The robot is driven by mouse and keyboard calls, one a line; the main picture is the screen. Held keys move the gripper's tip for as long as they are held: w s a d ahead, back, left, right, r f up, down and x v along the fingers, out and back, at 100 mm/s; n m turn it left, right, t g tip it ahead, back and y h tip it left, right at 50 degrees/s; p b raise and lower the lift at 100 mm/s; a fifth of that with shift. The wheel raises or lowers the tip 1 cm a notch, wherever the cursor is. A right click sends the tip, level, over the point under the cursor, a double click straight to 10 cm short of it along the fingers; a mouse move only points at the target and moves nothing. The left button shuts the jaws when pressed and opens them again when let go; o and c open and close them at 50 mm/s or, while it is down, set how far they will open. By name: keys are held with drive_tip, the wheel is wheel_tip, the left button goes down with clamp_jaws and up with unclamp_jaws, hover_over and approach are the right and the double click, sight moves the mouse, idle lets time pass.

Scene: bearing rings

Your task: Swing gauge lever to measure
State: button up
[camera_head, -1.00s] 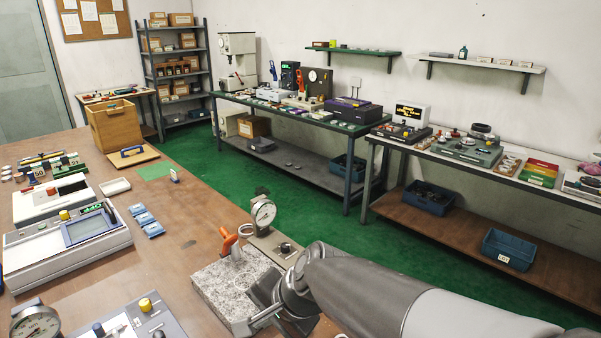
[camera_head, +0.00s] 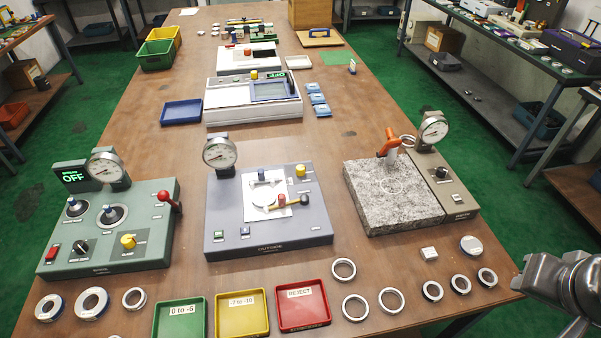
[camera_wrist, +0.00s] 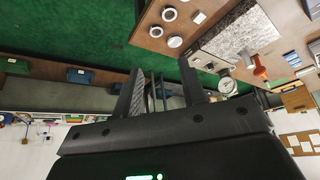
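Three dial gauges stand on the bench: one on the green unit (camera_head: 108,236), one on the grey-blue unit (camera_head: 270,232), and one beside the granite block (camera_head: 385,205). A red-knobbed lever (camera_head: 169,198) sticks out at the green unit's right side. An orange handle (camera_head: 390,143) stands upright at the granite block's back edge; it also shows in the wrist view (camera_wrist: 261,71). I cannot tell which is the gauge lever. My gripper (camera_wrist: 160,80) is open and empty, pointing past the bench edge over green floor. In the head view my arm's end is at the right edge, fingers mostly cut off.
Several steel rings (camera_head: 390,300) lie along the front edge. Green (camera_head: 180,318), yellow (camera_head: 242,312) and red (camera_head: 303,304) trays sit at front centre. The green unit's display (camera_head: 74,177) reads OFF. A white instrument (camera_head: 252,98) stands farther back. Side tables flank the aisles.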

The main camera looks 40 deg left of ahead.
drive_tip(key=w+a+r, duration=0.1)
drive_tip(key=w+a, duration=0.2)
drive_tip(key=w+a+r+n+g, duration=0.1)
drive_tip(key=w+a, duration=0.2)
drive_tip(key=a, duration=0.1)
drive_tip(key=w+a+r+n+y, duration=0.1)
drive_tip(key=w+a, duration=0.2)
drive_tip(key=a, duration=0.1)
drive_tip(key=shift+w+a+g, duration=0.2)
drive_tip(key=shift+w+g, duration=0.15)
drive_tip(key=shift+g, duration=0.05)
drive_tip(key=n+g+h, duration=0.1)
drive_tip(key=n+g, duration=0.3)
drive_tip(key=n, duration=0.1)
hover_over(282, 195)
wheel_tip(282, 195, down, 14)
wheel_tip(282, 195, down, 10)
drive_tip(key=shift+f, duration=0.1)
drive_tip(key=shift+c, duration=0.2)
clamp_jaws()
